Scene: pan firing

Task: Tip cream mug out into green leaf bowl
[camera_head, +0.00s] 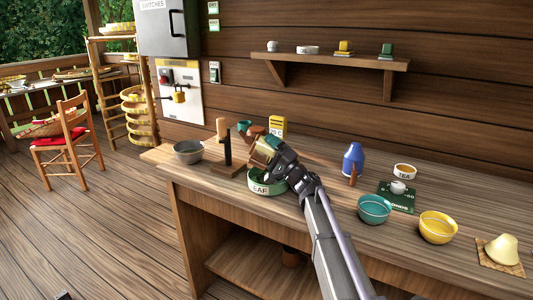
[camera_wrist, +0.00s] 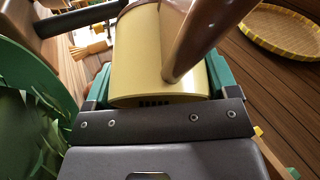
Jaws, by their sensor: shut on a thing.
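The cream mug (camera_wrist: 145,55), with a brown handle and brown rim, fills the middle of the wrist view. My gripper (camera_wrist: 158,95) is shut on it, with a green pad on either side. In the head view the gripper (camera_head: 280,152) holds the mug (camera_head: 264,145) just above the green leaf bowl (camera_head: 262,188). The mug looks tilted there; its opening and contents are hidden. The bowl's label is partly seen as "EAF". In the wrist view the bowl (camera_wrist: 45,55) is at the left, with green leaf pieces inside.
A wooden post stand (camera_head: 227,160) and a grey bowl (camera_head: 188,151) are left of the leaf bowl. A yellow box (camera_head: 278,126) stands behind. A blue jug (camera_head: 353,160), teal bowl (camera_head: 374,210) and yellow bowl (camera_head: 437,228) are to the right.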

